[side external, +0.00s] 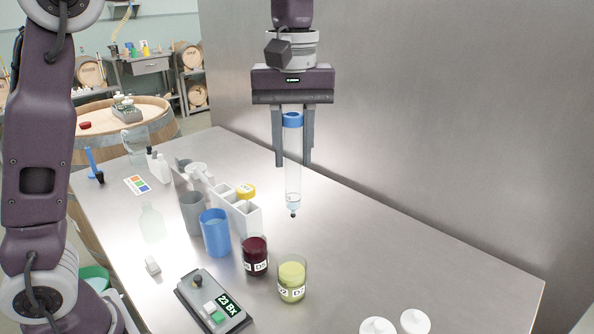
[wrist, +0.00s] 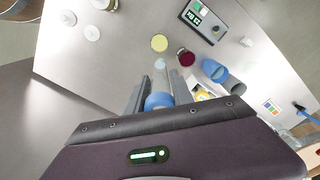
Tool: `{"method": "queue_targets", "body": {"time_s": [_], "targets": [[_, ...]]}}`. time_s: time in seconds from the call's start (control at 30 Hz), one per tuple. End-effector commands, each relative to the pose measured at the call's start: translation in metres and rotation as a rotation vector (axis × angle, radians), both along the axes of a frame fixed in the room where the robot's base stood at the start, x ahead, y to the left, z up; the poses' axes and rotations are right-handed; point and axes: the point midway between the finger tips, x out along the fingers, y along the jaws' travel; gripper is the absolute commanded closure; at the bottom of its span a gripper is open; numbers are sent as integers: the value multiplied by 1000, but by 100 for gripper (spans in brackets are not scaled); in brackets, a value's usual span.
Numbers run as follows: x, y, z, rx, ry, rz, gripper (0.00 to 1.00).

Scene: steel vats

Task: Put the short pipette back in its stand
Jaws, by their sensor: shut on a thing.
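My gripper (side external: 294,160) points down, with its two fingers on either side of a clear pipette with a blue top (side external: 293,183). It is shut on the pipette, which hangs upright above the steel table, its dark tip clear of the surface. The pipette's blue top shows in the wrist view (wrist: 158,101). Left of the pipette are a blue open cylinder (side external: 216,238), a grey one (side external: 192,214) and a white compartmented holder (side external: 249,221) with a yellow lid (side external: 245,191). I cannot tell for sure which of these is the pipette's stand.
A dark red beaker (side external: 255,258) and a yellow-green beaker (side external: 291,281) stand below the pipette, near a grey meter (side external: 212,303). Two white lids (side external: 415,321) lie at front right. A clear bottle (side external: 152,226) and white bottles (side external: 159,168) are left. The right side is mostly free.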

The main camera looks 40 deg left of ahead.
Motion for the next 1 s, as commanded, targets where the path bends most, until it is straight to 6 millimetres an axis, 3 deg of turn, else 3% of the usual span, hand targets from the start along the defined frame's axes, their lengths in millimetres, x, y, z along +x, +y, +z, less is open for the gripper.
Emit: {"method": "queue_targets", "body": {"time_s": [0.27,0.5,0.6,0.83,1.0], "targets": [[26,69,0,-2,-1,154,100],[38,162,0,-1,-2,335,100],[37,192,0,-1,-2,391,100],[30,240,-1,0,-3,481,100],[30,241,-24,-1,0,482,100]]}}
